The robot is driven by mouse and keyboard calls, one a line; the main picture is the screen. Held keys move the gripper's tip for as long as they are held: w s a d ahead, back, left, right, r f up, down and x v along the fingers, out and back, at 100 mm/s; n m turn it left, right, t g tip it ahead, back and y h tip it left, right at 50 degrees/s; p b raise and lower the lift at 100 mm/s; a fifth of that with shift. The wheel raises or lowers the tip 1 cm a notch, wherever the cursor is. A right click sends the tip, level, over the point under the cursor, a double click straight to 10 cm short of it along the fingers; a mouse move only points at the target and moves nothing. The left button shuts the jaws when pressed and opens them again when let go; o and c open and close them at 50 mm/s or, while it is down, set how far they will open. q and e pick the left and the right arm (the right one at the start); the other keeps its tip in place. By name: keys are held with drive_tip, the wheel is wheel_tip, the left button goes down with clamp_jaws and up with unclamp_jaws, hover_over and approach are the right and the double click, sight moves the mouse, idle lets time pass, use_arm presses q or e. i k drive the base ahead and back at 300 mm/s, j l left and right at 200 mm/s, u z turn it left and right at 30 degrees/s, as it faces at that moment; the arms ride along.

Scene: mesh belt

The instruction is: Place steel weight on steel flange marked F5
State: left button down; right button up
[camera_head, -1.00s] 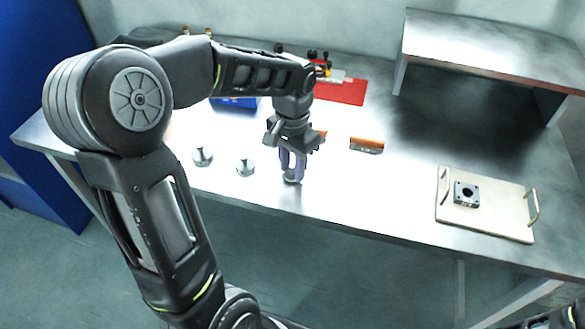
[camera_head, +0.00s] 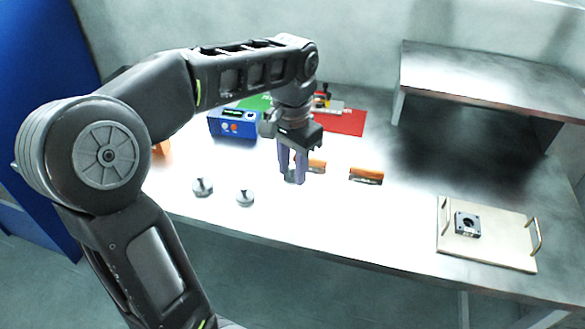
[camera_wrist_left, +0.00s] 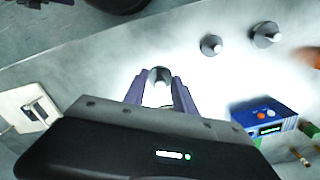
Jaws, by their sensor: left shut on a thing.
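My left gripper (camera_head: 292,178) is shut on a small steel weight, mostly hidden between the fingers in the head view. In the left wrist view the weight's grey round top (camera_wrist_left: 160,75) shows between the two purple fingers (camera_wrist_left: 160,92). Whether it touches the table is hard to tell. A dark square flange (camera_head: 467,224) with a round hole lies on a beige tray (camera_head: 500,250) at the right, well apart from the gripper. Its marking is too small to read. My right gripper is not in view.
Two more steel weights (camera_head: 202,187) (camera_head: 245,197) stand left of the gripper. Orange-topped blocks (camera_head: 366,175) lie right of it. The table between gripper and tray is clear at the front.

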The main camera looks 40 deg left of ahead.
sight(469, 222)
drive_tip(key=i+l, duration=0.1)
drive_tip(key=l, duration=0.25)
drive_tip(key=i+l, duration=0.15)
drive_tip(key=l, duration=0.25)
drive_tip(key=i+l, duration=0.1)
drive_tip(key=l, duration=0.25)
drive_tip(key=i+l, duration=0.1)
drive_tip(key=l, duration=0.25)
drive_tip(key=i+l, duration=0.15)
drive_tip(key=l, duration=0.25)
